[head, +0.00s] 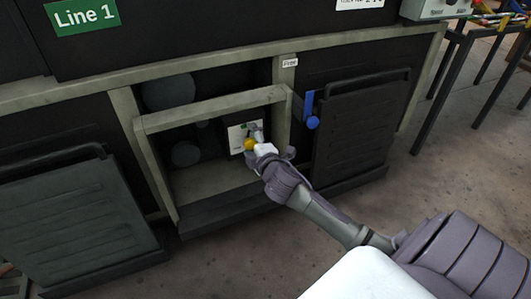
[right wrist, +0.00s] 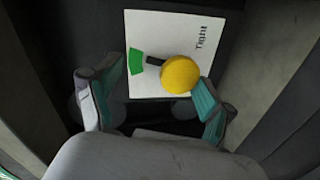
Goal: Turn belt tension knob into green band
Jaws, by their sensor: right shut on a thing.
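The round yellow belt tension knob (head: 250,144) is on a white plate (head: 235,137) inside the open machine bay. In the right wrist view, the knob (right wrist: 180,75) has a dark pointer (right wrist: 156,61) that reaches to the green band (right wrist: 137,62) on the plate (right wrist: 150,28). The word "Tight" is on the opposite side of the knob. My right gripper (head: 262,147) is at the knob. Its fingers (right wrist: 160,85) stand on both sides and it is shut on the knob; the right finger overlaps the knob's edge. My left gripper is out of view.
The bay's frame (head: 210,108) surrounds the opening, with dark drums (head: 170,92) at the left inside. Slatted covers stand at the left (head: 75,225) and right (head: 360,125). A blue handle (head: 309,108) is right of the bay. Open floor lies at the right.

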